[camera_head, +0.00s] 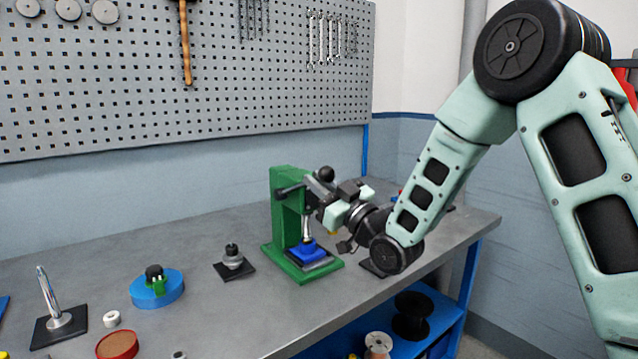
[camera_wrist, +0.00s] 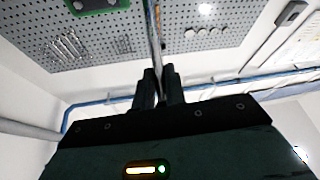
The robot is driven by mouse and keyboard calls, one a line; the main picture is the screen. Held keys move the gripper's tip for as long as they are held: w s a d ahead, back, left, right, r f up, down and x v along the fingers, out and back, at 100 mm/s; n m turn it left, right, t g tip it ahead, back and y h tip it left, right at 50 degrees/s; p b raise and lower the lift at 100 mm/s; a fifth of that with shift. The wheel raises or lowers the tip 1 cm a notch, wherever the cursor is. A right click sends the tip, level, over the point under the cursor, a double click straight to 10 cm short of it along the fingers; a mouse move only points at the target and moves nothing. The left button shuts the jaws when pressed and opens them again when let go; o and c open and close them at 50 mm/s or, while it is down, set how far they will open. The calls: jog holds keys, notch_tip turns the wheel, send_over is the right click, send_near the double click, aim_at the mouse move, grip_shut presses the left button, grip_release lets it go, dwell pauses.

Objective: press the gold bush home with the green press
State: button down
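The green press (camera_head: 287,225) stands on the bench, and its bright ram reaches down to a blue block (camera_head: 306,250) on its base. I cannot make out the gold bush; it may be hidden under the ram. The press lever with its black knob (camera_head: 326,174) is at the upper right of the press. My gripper (camera_head: 318,190) is beside the lever, close to or touching it; the contact is unclear.
Left of the press are a dark fixture on a black plate (camera_head: 233,264), a blue round stand (camera_head: 157,288), a white ring (camera_head: 112,319), a red-rimmed dish (camera_head: 117,346) and a metal post (camera_head: 51,305). A pegboard (camera_head: 190,90) backs the bench. Bare bench (camera_head: 235,320) lies in front.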

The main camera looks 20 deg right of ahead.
jog(key=c, duration=1.5)
grip_release()
jog(key=shift+s+a+f, duration=0.1)
jog(key=shift+a+f, duration=0.05)
jog(key=shift+f, duration=0.4)
jog(key=shift+o, duration=0.2)
jog(key=shift+r, duration=0.2)
jog(key=b+v, duration=1.7)
jog(key=b, duration=0.4)
jog(key=shift+d, duration=0.2)
jog(key=shift+s, duration=0.1)
